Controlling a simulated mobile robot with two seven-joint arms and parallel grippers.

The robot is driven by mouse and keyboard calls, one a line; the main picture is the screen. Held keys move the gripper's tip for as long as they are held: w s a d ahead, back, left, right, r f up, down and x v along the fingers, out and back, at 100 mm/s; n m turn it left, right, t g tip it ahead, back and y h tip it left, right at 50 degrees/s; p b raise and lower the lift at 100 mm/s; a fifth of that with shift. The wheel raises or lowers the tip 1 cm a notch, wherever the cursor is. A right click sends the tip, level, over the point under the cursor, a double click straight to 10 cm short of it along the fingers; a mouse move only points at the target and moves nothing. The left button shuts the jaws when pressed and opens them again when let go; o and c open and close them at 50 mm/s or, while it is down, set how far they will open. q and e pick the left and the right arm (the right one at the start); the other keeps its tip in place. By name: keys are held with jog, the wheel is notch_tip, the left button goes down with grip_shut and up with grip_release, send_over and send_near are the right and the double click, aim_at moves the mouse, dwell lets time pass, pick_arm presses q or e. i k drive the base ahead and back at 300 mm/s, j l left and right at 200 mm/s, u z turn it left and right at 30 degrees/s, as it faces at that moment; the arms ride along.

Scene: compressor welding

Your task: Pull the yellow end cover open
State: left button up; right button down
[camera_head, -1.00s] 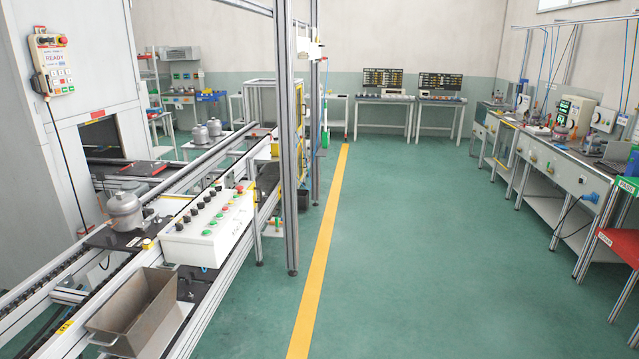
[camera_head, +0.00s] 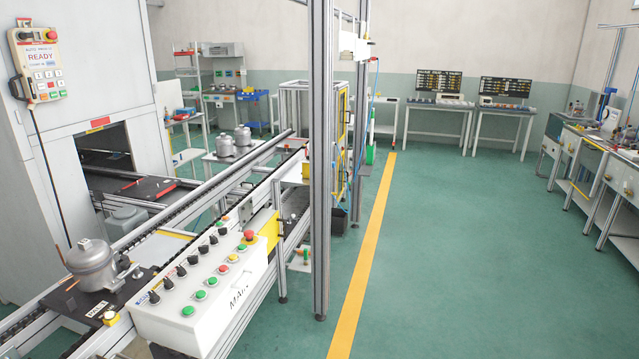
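A yellow-edged panel (camera_head: 342,118) stands upright at the far end of the conveyor, on the guard frame behind the grey aluminium posts. A smaller yellow plate (camera_head: 268,231) sits at the far end of the white control box. I cannot tell for certain which of these is the yellow end cover. The yellow-edged panel looks closed, partly hidden by the posts. Neither of my grippers is in view, and nothing of mine touches either yellow part.
The conveyor (camera_head: 160,222) runs along the left, with a grey compressor (camera_head: 92,264) on it and the white control box (camera_head: 205,290) beside it. A grey post (camera_head: 320,200) stands at the aisle's edge. The green floor (camera_head: 470,260) right of the yellow line (camera_head: 368,270) is clear.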

aim_at(270, 230)
jog(key=i+l+u, duration=0.15)
jog(key=i+u, duration=0.15)
jog(key=i, duration=0.15)
jog(key=i+l+u, duration=0.3)
jog(key=i, duration=0.15)
jog(key=i+l+u, duration=0.1)
jog(key=u, duration=0.7)
jog(key=i+l+u, duration=0.1)
jog(key=l+u, duration=0.65)
jog(key=l, duration=0.2)
jog(key=l+u, duration=0.25)
jog(key=l, duration=1.95)
jog(key=i+l, duration=0.5)
